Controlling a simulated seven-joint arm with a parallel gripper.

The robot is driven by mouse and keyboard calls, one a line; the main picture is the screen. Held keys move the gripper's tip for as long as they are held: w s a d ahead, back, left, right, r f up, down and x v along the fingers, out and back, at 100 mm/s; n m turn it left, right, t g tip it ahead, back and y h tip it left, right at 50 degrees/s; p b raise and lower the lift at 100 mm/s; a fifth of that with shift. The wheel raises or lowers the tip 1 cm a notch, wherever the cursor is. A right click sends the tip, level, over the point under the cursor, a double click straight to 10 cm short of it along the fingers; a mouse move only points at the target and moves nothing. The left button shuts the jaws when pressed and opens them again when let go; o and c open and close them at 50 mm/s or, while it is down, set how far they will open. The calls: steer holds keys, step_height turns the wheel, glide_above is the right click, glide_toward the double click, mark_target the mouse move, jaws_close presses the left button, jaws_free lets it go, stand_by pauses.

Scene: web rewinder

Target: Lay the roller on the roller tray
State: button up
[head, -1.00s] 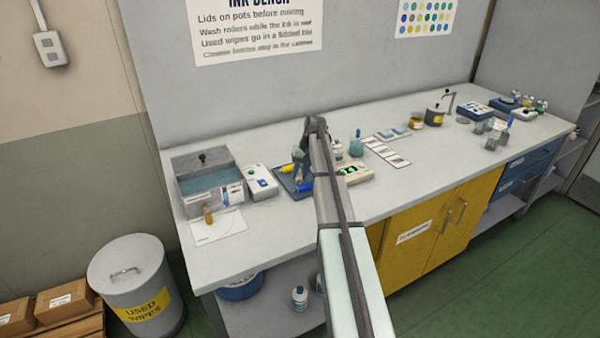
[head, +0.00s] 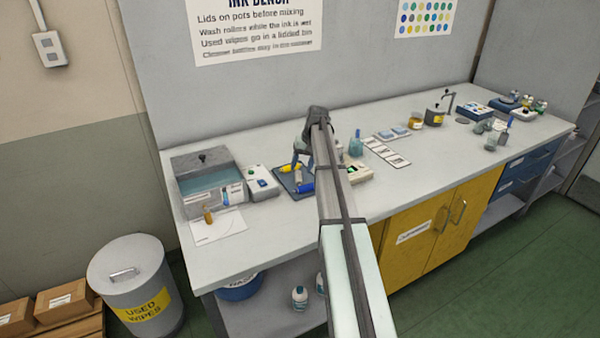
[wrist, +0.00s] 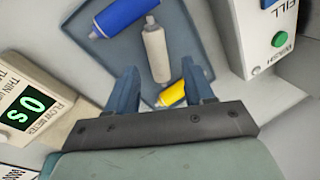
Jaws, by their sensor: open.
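The roller tray (head: 284,187) is a blue-grey flat tray on the bench; it fills the upper middle of the wrist view (wrist: 196,52). A pale grey roller (wrist: 155,52) lies on it, between a blue roller (wrist: 124,14) and a yellow roller (wrist: 173,94). In the head view the blue roller (head: 305,187) and yellow roller (head: 290,168) show on the tray. My gripper (wrist: 158,72) is open above the tray. Its fingers stand either side of the grey roller's near end in the picture, with nothing gripped. The yellow roller is partly hidden by the gripper.
A white box with a green button (head: 262,182) stands close left of the tray. A flow meter (head: 357,172) stands close on its right. A washing tank (head: 207,180) is further left.

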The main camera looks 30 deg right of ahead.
steer(key=w+v, duration=0.1)
steer(key=v, duration=0.7)
steer(key=shift+s+r, duration=0.45)
steer(key=shift+s, duration=0.1)
steer(key=shift+d, duration=0.1)
steer(key=shift+c, duration=0.3)
stand_by(0.3)
